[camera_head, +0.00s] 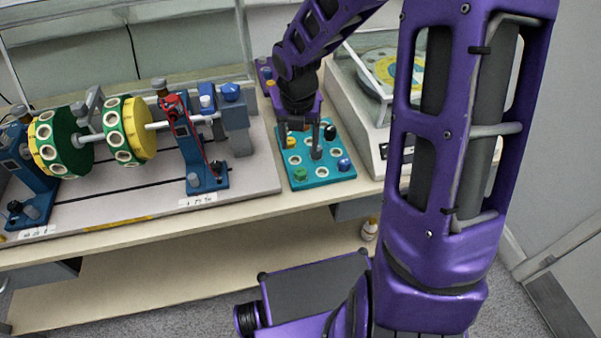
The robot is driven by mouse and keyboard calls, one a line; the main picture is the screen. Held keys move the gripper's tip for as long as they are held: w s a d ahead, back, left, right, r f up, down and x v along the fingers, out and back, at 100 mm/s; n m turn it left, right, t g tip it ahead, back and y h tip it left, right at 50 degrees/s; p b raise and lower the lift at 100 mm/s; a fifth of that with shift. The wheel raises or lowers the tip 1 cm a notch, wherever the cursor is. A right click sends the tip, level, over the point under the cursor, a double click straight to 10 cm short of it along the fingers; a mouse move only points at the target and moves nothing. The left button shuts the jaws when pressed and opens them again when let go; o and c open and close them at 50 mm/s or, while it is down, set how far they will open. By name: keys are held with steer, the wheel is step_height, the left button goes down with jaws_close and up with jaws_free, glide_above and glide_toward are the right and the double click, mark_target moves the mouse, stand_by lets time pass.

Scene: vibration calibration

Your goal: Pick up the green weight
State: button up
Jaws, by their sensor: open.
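The green weight (300,174) sits at the front left of a teal tray (323,182) with several round white-rimmed holes. My gripper (299,145) is over the tray, pointing down, with its two fingers apart and nothing visible between them. It is behind and above the green weight and appears apart from it. A blue weight (344,164) is at the right front of the tray. A yellow weight (291,142) is partly hidden by my gripper. A dark weight (330,132) is at the back right.
A rotor rig with yellow and green discs (128,130) and blue stands (205,165) is left of the tray on a grey base (262,180). A white-grey machine (372,135) stands close on the right. The bench front edge is just before the tray.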

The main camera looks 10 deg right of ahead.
glide_above(300, 172)
step_height(300, 172, down, 5)
steer(key=shift+f+b, duration=0.1)
steer(key=shift+b, duration=0.3)
steer(key=shift+f+b, duration=0.75)
steer(key=shift+f, duration=1.9)
steer(key=shift+c, duration=0.3)
jaws_close()
